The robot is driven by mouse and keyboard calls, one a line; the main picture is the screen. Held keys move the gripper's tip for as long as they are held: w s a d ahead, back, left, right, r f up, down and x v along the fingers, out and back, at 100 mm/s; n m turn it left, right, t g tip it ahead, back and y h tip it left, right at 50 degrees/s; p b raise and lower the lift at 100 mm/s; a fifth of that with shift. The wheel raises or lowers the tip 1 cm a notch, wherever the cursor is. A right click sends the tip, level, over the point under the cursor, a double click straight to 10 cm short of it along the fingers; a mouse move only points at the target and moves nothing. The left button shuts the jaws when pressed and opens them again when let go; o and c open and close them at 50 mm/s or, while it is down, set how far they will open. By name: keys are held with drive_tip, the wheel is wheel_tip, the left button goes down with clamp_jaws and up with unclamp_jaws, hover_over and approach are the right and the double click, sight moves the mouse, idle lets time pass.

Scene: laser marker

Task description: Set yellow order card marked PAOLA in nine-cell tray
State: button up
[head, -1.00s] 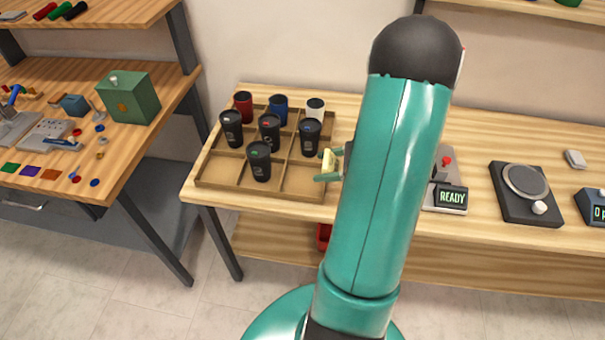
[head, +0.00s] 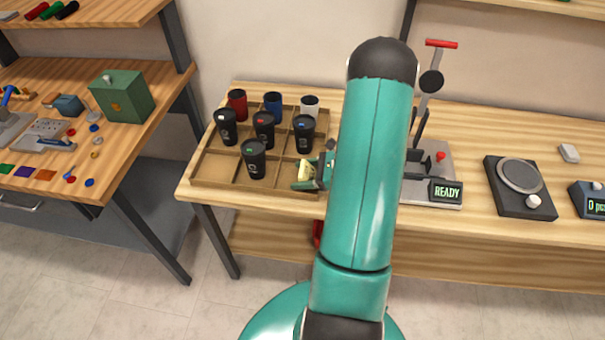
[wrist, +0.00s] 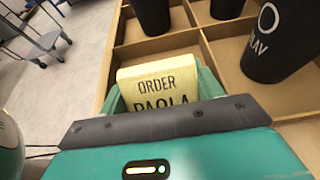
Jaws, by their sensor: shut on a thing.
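The nine-cell tray (head: 255,191) is a shallow wooden grid on the left of the workbench. My gripper (head: 316,172) is shut on the yellow order card (head: 305,171) at the tray's front right cell. In the wrist view the yellow card (wrist: 158,85) reads ORDER and PAOLA, its lower part hidden behind my gripper's body. Green fingers of my gripper (wrist: 160,95) flank the card. The card is tilted and overlaps the cell; I cannot tell whether it touches the floor of the tray.
Black cups fill the tray's middle row, and one black cup (head: 254,158) stands front centre. Red (head: 238,104), blue (head: 273,102) and white (head: 309,105) cups stand behind. The front left cell is empty.

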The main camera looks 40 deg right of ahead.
drive_tip(key=shift+f, duration=0.1)
drive_tip(key=o, duration=0.7)
